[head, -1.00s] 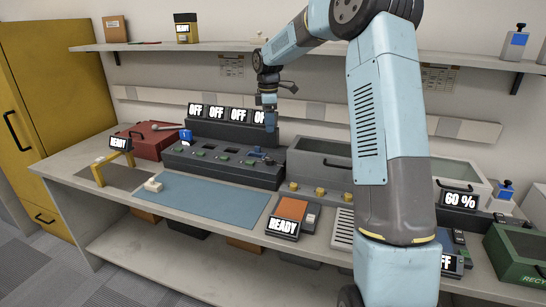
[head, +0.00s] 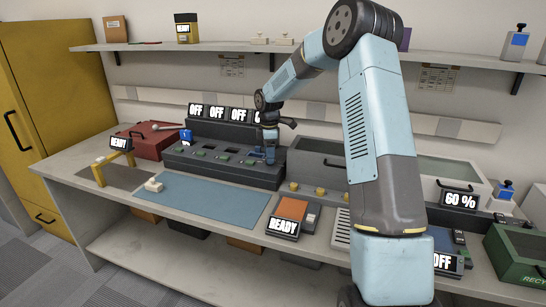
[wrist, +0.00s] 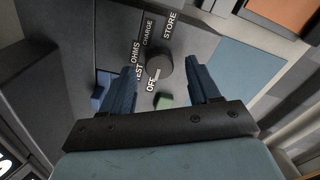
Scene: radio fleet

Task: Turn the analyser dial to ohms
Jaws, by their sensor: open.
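The analyser (head: 190,160) is a long dark grey unit at the back of the bench, with several displays reading OFF along its raised back. In the wrist view, its round dark dial (wrist: 159,67) has labels OFF, TEST, OHMS, CHARGE and STORE on its left side. A pale mark on the dial points toward OFF. My gripper (wrist: 162,80) is open, one blue finger on each side of the dial, with a visible gap to it. In the head view my gripper (head: 269,154) is over the right end of the analyser and hides the dial there.
A green button (wrist: 164,101) sits near the dial, between the fingers. A red case (head: 148,142) stands at left.

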